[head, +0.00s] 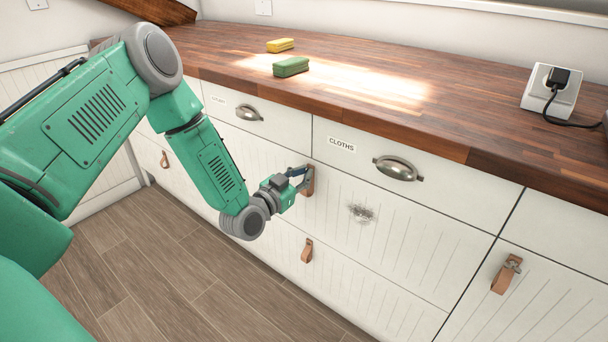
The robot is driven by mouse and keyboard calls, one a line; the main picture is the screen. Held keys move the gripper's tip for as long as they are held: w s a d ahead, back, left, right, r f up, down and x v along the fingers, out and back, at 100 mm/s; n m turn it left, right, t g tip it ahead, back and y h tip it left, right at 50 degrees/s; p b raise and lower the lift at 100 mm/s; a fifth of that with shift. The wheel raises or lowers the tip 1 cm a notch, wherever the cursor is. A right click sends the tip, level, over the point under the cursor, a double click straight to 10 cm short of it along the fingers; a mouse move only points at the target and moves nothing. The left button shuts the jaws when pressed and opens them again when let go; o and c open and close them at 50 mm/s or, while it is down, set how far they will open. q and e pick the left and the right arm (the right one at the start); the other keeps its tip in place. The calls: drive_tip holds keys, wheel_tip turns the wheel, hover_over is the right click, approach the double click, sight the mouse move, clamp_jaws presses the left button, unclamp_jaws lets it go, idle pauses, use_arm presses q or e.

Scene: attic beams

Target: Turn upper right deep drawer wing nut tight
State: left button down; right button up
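The upper deep drawer (400,235) is the white grooved front below the drawer labelled CLOTHS. My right gripper is not in view.
Cup handles (398,168) stick out above. Other leather pulls hang below (307,251) and at right (505,276). The wooden counter (400,95) holds a green sponge (291,67), a yellow sponge (280,45) and a socket box (550,92).

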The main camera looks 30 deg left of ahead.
use_arm(q)
drive_tip(key=shift+d, duration=0.3)
drive_tip(key=shift+a+m, duration=0.3)
drive_tip(key=m+p, duration=0.1)
drive_tip(key=m, duration=0.1)
drive_tip(key=shift+d+m+p, duration=0.25)
drive_tip(key=shift+m+p, duration=0.1)
drive_tip(key=shift+m, duration=0.05)
drive_tip(key=m+p, duration=0.1)
drive_tip(key=m, duration=0.1)
drive_tip(key=m+p, duration=0.1)
drive_tip(key=m, duration=0.2)
drive_tip(key=shift+s+f, duration=0.1)
drive_tip(key=shift+f, duration=0.1)
drive_tip(key=m, duration=0.3)
drive_tip(key=shift+f+m, duration=0.1)
drive_tip(key=shift+m, duration=0.3)
drive_tip(key=shift+f+m+p, duration=0.15)
drive_tip(key=shift+m+p, duration=0.2)
drive_tip(key=shift+m, duration=1.45)
drive_tip(key=shift+s, duration=0.1)
drive_tip(key=c, duration=1.7)
unclamp_jaws()
drive_tip(key=shift+c, duration=0.2)
